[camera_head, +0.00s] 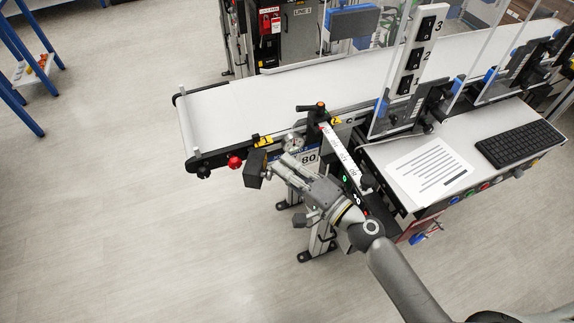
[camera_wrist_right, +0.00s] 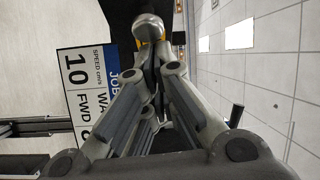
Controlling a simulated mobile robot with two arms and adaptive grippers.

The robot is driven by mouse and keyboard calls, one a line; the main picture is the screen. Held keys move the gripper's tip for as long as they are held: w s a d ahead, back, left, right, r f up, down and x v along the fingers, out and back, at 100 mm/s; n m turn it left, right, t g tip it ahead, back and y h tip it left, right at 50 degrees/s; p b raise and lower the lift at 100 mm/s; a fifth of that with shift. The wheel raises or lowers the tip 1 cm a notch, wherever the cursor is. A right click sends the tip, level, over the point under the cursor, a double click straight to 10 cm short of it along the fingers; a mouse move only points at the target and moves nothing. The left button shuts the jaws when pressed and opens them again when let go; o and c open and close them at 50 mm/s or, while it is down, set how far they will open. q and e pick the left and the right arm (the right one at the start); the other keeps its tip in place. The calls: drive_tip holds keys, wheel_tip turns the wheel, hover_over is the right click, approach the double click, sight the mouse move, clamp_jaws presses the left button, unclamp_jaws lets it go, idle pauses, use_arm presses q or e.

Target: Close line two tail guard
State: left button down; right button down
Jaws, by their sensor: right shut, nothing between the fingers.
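The near conveyor (camera_head: 260,92) has a white belt, and its tail end is at the left in the head view. No part is clearly recognizable as the tail guard. A black block (camera_head: 253,172) sits beside the conveyor's near side, right at the fingertips of my right gripper (camera_head: 272,160). I cannot tell whether they touch. In the right wrist view my right gripper (camera_wrist_right: 150,32) is shut with nothing between its fingers, and a black part (camera_wrist_right: 122,18) shows just beyond the tips. My left gripper is not in view.
A red knob (camera_head: 235,162) and a gauge (camera_head: 293,142) sit along the conveyor's near side. A bench with a keyboard (camera_head: 519,144) is at the right. The floor at lower left is clear.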

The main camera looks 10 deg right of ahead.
drive_tip(key=shift+s+a+m+h, duration=0.2)
drive_tip(key=shift+s+m+h, duration=0.05)
drive_tip(key=shift+m+h, duration=0.05)
